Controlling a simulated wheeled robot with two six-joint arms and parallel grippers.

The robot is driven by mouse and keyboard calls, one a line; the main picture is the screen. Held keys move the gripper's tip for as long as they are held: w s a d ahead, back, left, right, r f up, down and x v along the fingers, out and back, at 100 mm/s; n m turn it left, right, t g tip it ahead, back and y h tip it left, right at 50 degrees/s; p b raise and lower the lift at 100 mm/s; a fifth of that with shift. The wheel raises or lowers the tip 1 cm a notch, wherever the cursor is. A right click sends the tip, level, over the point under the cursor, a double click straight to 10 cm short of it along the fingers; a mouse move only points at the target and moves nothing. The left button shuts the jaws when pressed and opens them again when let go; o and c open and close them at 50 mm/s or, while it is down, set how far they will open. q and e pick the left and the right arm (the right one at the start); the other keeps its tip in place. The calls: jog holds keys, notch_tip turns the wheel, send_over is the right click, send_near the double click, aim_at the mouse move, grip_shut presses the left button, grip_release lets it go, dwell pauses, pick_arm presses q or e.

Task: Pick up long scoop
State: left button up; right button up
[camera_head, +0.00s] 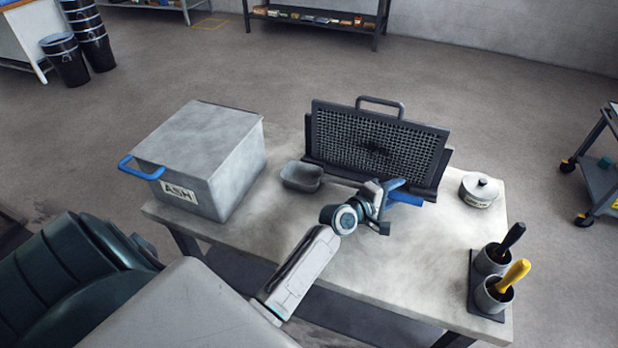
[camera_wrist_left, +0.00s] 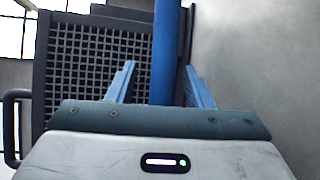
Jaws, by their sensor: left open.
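The long scoop has a grey pan (camera_head: 302,177) on the table in front of the mesh screen, and its handle runs right, partly hidden behind my left gripper. Its blue grip (camera_head: 410,199) shows just past the gripper. My left gripper (camera_head: 392,190) is open at the handle. In the left wrist view, the blue handle (camera_wrist_left: 166,50) passes between the two blue fingers of my left gripper (camera_wrist_left: 160,85). A gap shows on the left of the handle; the right finger is close, and I cannot tell whether it touches.
A grey ash box (camera_head: 215,150) with a blue handle stands left on the table (camera_head: 420,275). The mesh screen (camera_head: 375,143) stands close behind the gripper. A lidded tin (camera_head: 480,190) and two cups with brushes (camera_head: 492,294) are at the right. The front middle is clear.

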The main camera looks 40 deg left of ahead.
pick_arm(q)
jog(key=shift+w+d+f, duration=0.1)
jog(key=shift+w+f, duration=0.05)
jog(key=shift+w, duration=0.3)
grip_shut()
